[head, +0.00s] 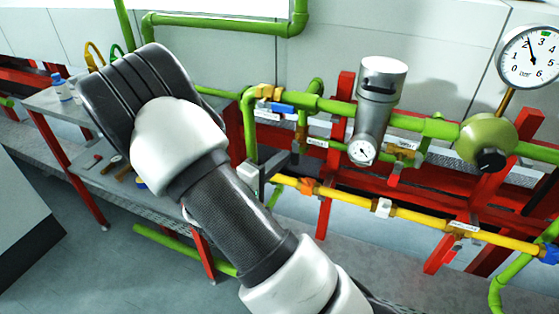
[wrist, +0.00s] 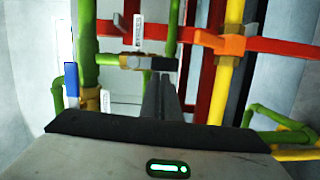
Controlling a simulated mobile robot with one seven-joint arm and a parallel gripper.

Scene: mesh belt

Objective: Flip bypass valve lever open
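In the head view a small brass valve (head: 300,133) sits on a short green branch pipe, with a white tag (head: 317,142) beside it whose print is too small to read. In the wrist view this valve (wrist: 135,62) lies just beyond my fingertips, with a dark part at its right end. I cannot tell which labelled valve is the bypass. My gripper (wrist: 162,80) points at this valve, its dark fingers close together with nothing visible between them. Whether the tips touch the valve is unclear.
A blue-lever valve (head: 282,107) is on the green pipe above. A yellow pipe (head: 345,194) with an orange fitting (head: 307,186) runs below. A grey cylinder (head: 380,90), a pressure gauge (head: 530,56) and red frame posts (head: 327,200) stand to the right. A bench (head: 60,104) is at left.

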